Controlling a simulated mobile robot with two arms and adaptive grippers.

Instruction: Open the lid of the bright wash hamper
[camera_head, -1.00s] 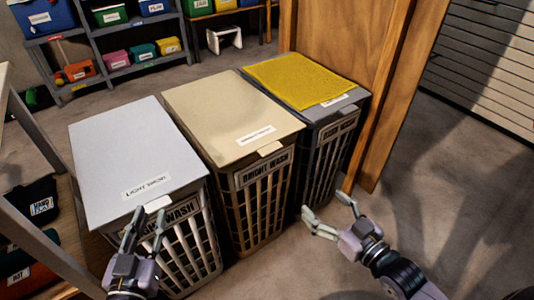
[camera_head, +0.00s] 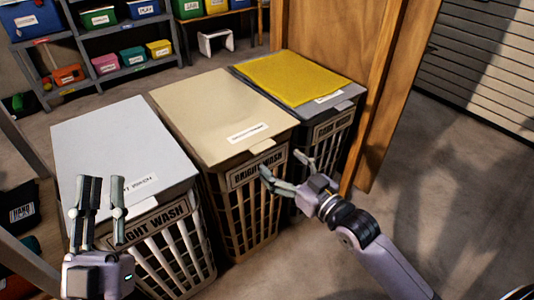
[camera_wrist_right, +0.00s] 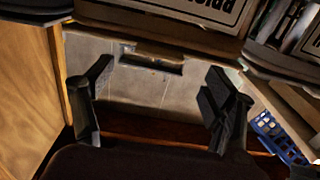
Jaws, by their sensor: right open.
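The bright wash hamper (camera_head: 240,222) is the middle of three, with a slatted brown body and a front label. Its beige lid (camera_head: 215,105) is closed, with a small tab (camera_head: 262,147) at the front edge. My right gripper (camera_head: 287,172) is open and empty, at the hamper's front right corner, below lid height; contact cannot be told. In the right wrist view the right gripper (camera_wrist_right: 158,98) has its fingers wide apart, with part of a hamper's label plate (camera_wrist_right: 205,10) above them. My left gripper (camera_head: 103,182) is open and empty, fingers up, in front of the light wash hamper.
The light wash hamper (camera_head: 110,135) with a closed pale lid stands to the left. A dark hamper (camera_head: 325,145) stands to the right, a yellow cloth (camera_head: 295,78) on its lid. A wooden panel (camera_head: 330,35) rises behind it. Floor (camera_head: 430,200) at the right is clear.

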